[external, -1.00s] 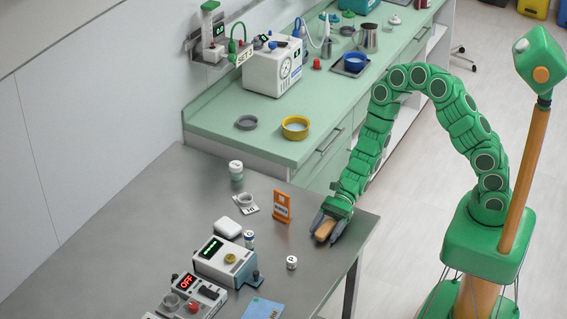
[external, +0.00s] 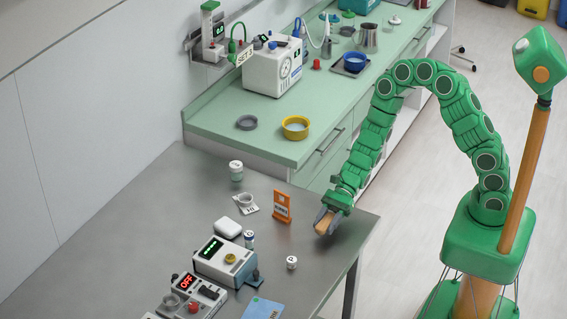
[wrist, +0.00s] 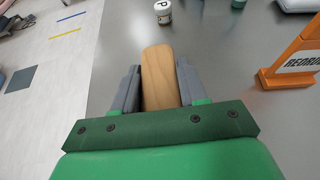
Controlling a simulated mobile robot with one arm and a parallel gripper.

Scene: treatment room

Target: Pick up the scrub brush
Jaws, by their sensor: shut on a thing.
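The scrub brush (external: 324,227) shows as a tan wooden body near the right edge of the grey metal table. My gripper (external: 328,222) is shut on it, with one dark grey finger on each side. In the wrist view the brush (wrist: 160,78) lies lengthwise between the two fingers of my gripper (wrist: 160,85) and reaches past their tips. Its bristles are hidden in both views. I cannot tell for sure whether it is clear of the table top.
An orange sign (external: 282,206) stands on the metal table (external: 150,215), left of my gripper. A small white-capped jar (external: 291,262) stands in front. A white device (external: 226,260) is further left. The green counter (external: 225,125) lies behind. Bare table lies around the brush.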

